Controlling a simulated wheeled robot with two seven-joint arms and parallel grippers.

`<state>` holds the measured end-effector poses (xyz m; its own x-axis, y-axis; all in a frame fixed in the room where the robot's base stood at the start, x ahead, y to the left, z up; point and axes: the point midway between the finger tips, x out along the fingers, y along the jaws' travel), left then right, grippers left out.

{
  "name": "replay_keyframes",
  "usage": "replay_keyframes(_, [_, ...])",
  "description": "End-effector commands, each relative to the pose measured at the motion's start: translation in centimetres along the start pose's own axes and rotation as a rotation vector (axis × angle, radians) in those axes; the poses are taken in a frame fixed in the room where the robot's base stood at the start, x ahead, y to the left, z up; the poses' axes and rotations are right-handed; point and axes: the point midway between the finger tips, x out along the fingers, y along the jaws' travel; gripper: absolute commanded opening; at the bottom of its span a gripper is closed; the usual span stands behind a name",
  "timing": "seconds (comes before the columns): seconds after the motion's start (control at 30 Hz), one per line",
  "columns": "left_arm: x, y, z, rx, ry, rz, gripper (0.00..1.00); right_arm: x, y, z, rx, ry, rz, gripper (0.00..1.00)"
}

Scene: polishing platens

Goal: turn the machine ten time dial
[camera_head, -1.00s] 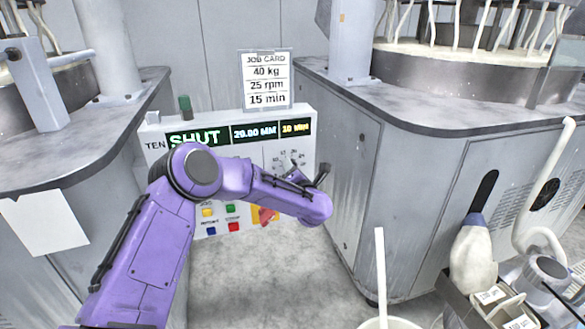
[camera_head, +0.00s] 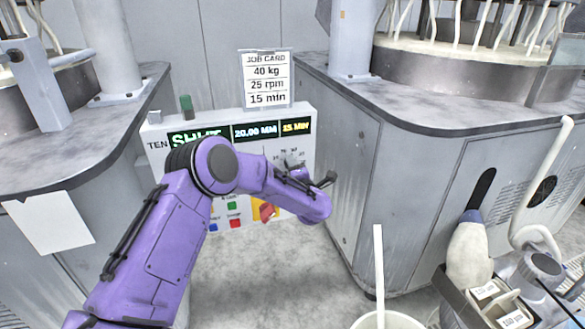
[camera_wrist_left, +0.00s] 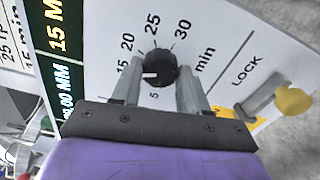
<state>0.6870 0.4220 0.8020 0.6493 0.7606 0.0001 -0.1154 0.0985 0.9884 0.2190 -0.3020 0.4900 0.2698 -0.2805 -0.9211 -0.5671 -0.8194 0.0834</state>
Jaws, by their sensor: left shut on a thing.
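The machine ten panel (camera_head: 152,165) stands between two grey cabinets. Its display reads SHUT, partly covered by my arm, then 20.00 MM and 15 MIN (camera_head: 296,127). The time dial (camera_wrist_left: 160,66) is a black round knob with a white mark, inside a minute scale showing 20, 25 and 30. My left gripper (camera_wrist_left: 160,72) has one finger on each side of the dial and is shut on it. In the head view my purple left arm and gripper (camera_head: 302,176) hide the dial and much of the panel. My right gripper is not in view.
A job card (camera_head: 266,78) above the panel reads 40 kg, 25 rpm, 15 min. A yellow knob (camera_wrist_left: 294,100) marked LOCK is beside the dial. Coloured buttons (camera_head: 232,206) sit low on the panel. A white bucket (camera_head: 388,320) stands at the front.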

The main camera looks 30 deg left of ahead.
Motion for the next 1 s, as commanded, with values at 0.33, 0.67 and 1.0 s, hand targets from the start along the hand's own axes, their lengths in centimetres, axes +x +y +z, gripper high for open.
replay_keyframes(0.33, [-0.1, -0.2, -0.1, 0.003, 0.001, -0.004, 0.13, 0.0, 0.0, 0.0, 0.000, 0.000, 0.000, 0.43])
replay_keyframes(0.67, [0.0, -0.1, 0.0, 0.001, 0.000, -0.001, 0.69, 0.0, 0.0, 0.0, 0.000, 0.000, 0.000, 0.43])
replay_keyframes(1.0, [-5.8, -0.1, 0.0, 0.003, -0.004, -0.002, 0.69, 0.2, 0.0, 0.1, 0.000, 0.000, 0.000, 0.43])
